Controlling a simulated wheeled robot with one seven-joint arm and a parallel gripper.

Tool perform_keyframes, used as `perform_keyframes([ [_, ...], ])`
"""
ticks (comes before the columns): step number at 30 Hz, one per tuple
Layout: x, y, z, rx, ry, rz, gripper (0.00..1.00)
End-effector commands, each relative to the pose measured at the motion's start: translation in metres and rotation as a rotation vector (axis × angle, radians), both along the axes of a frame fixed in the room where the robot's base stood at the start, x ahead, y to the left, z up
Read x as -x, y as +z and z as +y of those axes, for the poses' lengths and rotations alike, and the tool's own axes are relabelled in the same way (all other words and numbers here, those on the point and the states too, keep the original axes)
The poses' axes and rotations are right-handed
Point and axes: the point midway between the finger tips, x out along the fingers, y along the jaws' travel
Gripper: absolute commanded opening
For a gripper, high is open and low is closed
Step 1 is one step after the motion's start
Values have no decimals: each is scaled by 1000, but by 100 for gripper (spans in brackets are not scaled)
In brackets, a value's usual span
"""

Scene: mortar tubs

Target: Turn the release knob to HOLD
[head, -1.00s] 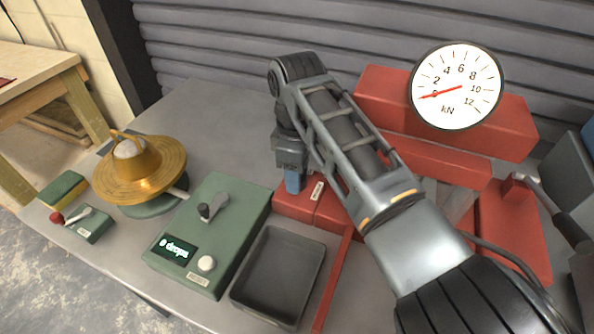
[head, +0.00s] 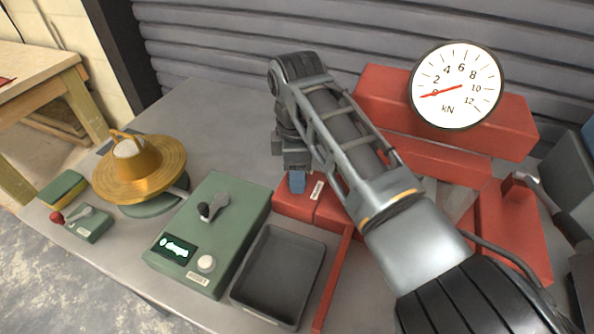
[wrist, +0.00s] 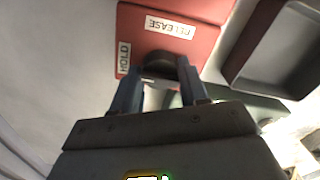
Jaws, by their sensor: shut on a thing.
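The release knob (wrist: 164,66) is a dark rounded piece on the red block (wrist: 208,45), seen in the wrist view. The white HOLD label (wrist: 124,58) is to its left and the white RELEASE label (wrist: 170,27) is above it. My gripper (wrist: 160,82) has its blue fingers shut on the knob, one on each side. The fingers hide part of the knob, and I cannot tell exactly which way it points. In the head view my gripper (head: 297,183) points down at the red block (head: 292,205); the knob is hidden there.
A brass flow table (head: 165,170) is farther left. The round kN dial (head: 456,86) reads about 0, behind my arm.

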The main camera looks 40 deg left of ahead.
Motion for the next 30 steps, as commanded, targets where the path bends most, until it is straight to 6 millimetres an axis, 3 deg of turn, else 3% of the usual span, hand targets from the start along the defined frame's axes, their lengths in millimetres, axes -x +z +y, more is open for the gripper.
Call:
perform_keyframes([
  [3,-1,2,1,-2,1,-3,13],
  [4,-1,2,1,-2,1,-3,47],
  [11,0,1,0,-1,0,-2,69],
  [30,0,0,0,0,-35,0,69],
])
